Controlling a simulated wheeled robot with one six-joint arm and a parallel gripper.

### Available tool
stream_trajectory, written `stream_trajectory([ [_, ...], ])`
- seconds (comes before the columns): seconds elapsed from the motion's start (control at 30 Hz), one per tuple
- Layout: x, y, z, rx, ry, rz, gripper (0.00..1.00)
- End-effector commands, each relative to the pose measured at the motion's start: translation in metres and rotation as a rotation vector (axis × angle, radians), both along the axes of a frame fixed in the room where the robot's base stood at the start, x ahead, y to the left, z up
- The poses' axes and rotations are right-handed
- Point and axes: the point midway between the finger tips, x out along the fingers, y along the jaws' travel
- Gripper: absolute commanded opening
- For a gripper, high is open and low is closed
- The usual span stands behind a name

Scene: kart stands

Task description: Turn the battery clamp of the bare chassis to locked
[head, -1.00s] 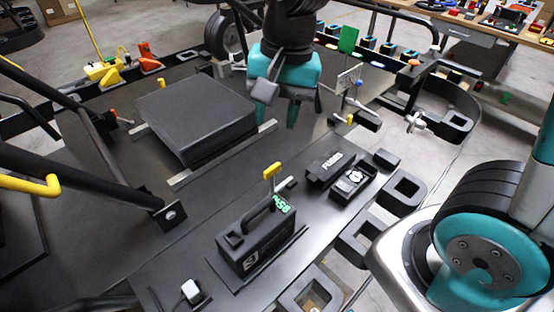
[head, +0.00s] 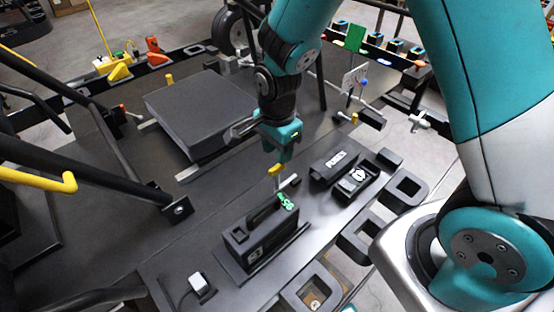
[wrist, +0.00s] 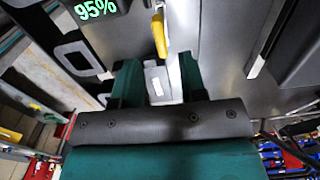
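The battery clamp (head: 275,170) has a yellow handle and stands at the far end of the black battery (head: 262,240) on the chassis deck (head: 215,205). The battery shows a green charge readout, 95% in the wrist view. My gripper (head: 278,151) points down just above and behind the yellow handle in the head view. In the wrist view my two fingers (wrist: 158,78) are apart with nothing between them. The yellow handle (wrist: 159,33) lies just beyond the fingertips, roughly in line with the gap. I cannot tell whether they touch it.
A large dark grey box (head: 200,112) sits left of my gripper. A black fuse box (head: 334,167) stands to the right of the clamp. Dark frame tubes (head: 110,170) and a yellow-ended bar (head: 40,179) are at left. The deck before the large box is clear.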

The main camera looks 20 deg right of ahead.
Motion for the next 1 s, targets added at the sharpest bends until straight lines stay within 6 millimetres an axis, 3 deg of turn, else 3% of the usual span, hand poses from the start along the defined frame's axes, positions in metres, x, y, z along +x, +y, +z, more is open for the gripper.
stream_trajectory([
  [0.1, -0.001, 0.000, -0.022, -0.002, 0.005, 0.000, 0.38],
  [0.3, 0.000, 0.000, -0.044, 0.000, 0.001, 0.001, 0.38],
  [0.67, 0.000, 0.000, -0.050, 0.001, -0.002, 0.001, 0.38],
  [0.83, 0.000, 0.000, -0.050, 0.001, -0.002, 0.001, 0.02],
  [1.0, 0.000, 0.000, -0.050, 0.000, -0.001, 0.001, 0.00],
])
